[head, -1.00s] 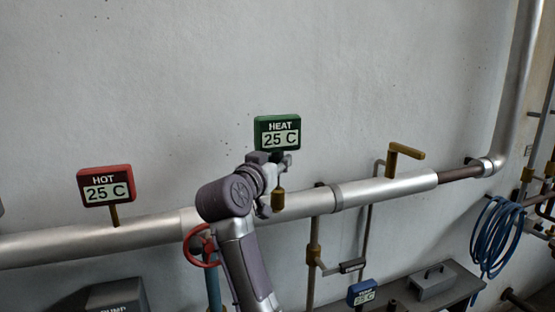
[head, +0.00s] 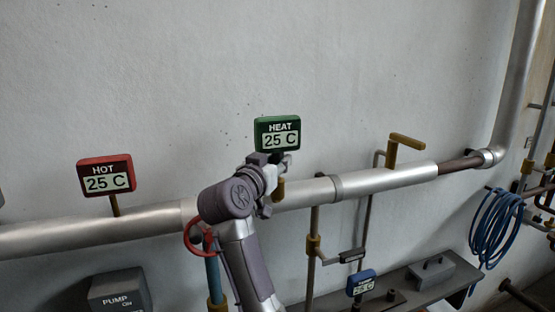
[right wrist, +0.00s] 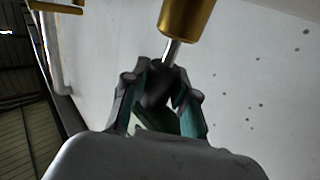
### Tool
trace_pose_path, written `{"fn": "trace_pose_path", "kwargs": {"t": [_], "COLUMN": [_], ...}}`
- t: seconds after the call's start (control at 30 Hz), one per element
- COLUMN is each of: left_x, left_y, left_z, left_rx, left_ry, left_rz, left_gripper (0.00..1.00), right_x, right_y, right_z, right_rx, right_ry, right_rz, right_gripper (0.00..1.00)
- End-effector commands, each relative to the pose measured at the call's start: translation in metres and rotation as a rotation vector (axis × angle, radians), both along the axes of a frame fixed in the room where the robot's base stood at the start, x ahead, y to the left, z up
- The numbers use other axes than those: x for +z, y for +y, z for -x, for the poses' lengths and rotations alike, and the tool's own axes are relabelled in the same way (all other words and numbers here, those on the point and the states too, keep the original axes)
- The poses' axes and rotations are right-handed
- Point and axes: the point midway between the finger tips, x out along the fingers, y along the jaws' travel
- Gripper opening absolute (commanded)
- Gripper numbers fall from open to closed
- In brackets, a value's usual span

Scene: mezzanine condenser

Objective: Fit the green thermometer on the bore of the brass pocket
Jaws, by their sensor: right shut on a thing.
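The green thermometer (head: 277,134), reading HEAT 25 C, stands about upright above the silver pipe in the head view. My right gripper (head: 279,160) is shut on its dark neck just below the display. The brass pocket (head: 279,189) stands on the pipe right below the gripper and is partly hidden by it. In the right wrist view, my right gripper's fingers (right wrist: 158,92) close around the dark neck, and a thin silver probe (right wrist: 172,53) runs to the brass pocket (right wrist: 187,14). The probe meets the pocket's end; I cannot tell how deep it is in. My left gripper is not in view.
The silver pipe (head: 150,216) runs along the wall. A red HOT thermometer (head: 106,174) stands at left, a brass lever (head: 406,143) at right. A red handwheel (head: 191,238) is beside my arm. Below are a pump box (head: 118,290), a blue thermometer (head: 361,283) and a blue hose (head: 495,230).

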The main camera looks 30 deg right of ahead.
Motion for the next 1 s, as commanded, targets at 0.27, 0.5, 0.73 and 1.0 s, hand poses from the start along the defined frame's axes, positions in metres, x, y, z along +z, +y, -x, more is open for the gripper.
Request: {"fn": "trace_pose_path", "kwargs": {"t": [0.27,0.5,0.73,1.0], "left_x": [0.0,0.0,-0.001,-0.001], "left_y": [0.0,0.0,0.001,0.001], "left_z": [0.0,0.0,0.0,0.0], "left_rx": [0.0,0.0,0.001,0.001], "left_ry": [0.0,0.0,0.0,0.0], "left_rz": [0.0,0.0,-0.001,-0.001], "left_gripper": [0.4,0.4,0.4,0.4], "right_x": [-0.006,-0.006,-0.007,-0.008], "right_y": [0.0,0.0,0.0,0.024], "right_z": [0.0,0.0,0.0,0.014], "right_rx": [0.0,0.0,0.0,0.003], "right_ry": [-0.001,-0.001,0.001,0.0], "right_rz": [0.0,0.0,-0.001,-0.002], "right_gripper": [0.0,0.56,0.56,0.56]}}
